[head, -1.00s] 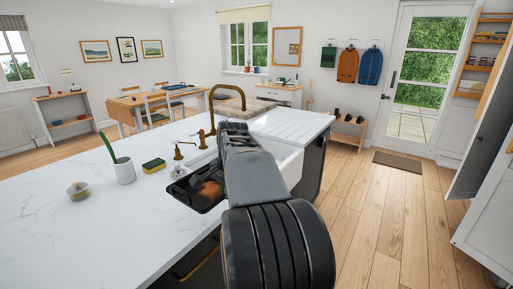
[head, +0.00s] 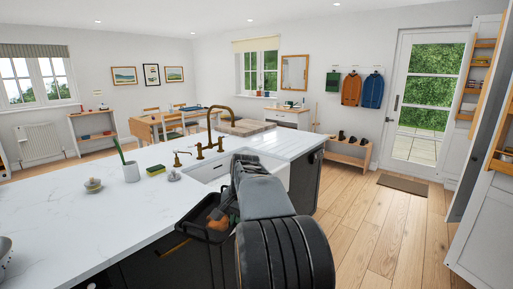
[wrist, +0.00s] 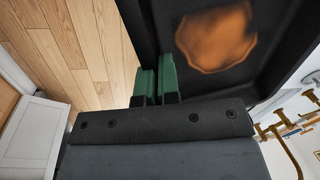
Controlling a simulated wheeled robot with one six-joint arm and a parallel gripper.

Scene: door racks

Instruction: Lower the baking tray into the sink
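The dark baking tray (head: 190,226) is in front of the counter's front edge in the head view, partly hidden by my arm. An orange-brown patch shows on its base. My gripper (wrist: 157,85) has green fingers close together on the tray's rim; the tray (wrist: 273,55) fills the upper right of the wrist view. The white sink (head: 208,172) is set into the counter beyond the tray and my arm, which hides part of it. The tray appears outside the basin, on its near side; its exact height against the rim is unclear.
A brass tap (head: 214,125) stands behind the sink. A sponge (head: 155,170), a white cup (head: 131,172) and a small pot (head: 93,185) stand on the white counter (head: 60,215) to the left. A wooden board (head: 245,126) lies behind. Wooden floor (head: 345,230) is clear at right.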

